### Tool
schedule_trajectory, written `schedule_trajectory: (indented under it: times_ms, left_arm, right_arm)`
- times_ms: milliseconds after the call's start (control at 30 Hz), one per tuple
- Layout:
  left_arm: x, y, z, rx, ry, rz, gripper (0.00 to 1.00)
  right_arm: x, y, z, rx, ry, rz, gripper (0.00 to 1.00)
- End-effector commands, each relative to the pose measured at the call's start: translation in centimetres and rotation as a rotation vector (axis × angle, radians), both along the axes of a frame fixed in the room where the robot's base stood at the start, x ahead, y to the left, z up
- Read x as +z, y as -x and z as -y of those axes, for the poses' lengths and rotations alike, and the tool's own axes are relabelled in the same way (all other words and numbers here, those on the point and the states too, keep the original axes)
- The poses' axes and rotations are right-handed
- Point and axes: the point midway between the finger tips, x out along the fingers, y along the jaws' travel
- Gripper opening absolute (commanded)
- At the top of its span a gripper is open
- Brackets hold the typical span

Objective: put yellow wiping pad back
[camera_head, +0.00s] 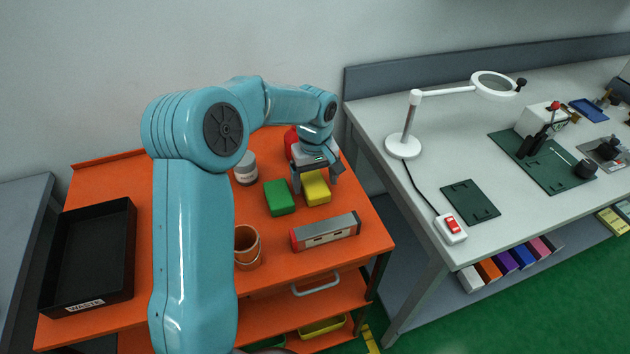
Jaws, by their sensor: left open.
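The yellow wiping pad (317,190) lies on the orange cart top, just right of a green pad (280,198). My left gripper (315,184) is open and pointing down at the yellow pad, with one finger at its left side and one near its right side. Whether the fingers touch the pad cannot be told. My left arm comes in from the left and covers part of the cart. My right gripper is not in view.
On the orange cart (190,300) are a black waste tray (85,300), a grey-lidded jar (246,170), a brown cup (248,246), a red object (290,139) behind my gripper, and a grey-and-red block (325,232). A grey bench (440,170) with a magnifier lamp (404,145) stands right.

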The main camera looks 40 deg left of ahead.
Motion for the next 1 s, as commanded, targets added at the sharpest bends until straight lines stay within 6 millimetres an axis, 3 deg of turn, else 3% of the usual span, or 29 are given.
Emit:
schedule_trajectory:
  times_ms: [300, 500, 1000]
  left_arm:
    - [7.3, -0.1, 0.0, -0.001, -0.001, 0.006, 0.86]
    - [10.3, -0.1, 0.0, -0.001, 0.000, 0.004, 0.86]
    - [11.0, 0.0, 0.0, -0.001, 0.000, 0.001, 0.86]
  right_arm:
    - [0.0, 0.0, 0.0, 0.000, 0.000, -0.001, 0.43]
    - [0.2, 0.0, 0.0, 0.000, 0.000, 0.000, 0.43]
    - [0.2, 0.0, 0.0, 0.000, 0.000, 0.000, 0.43]
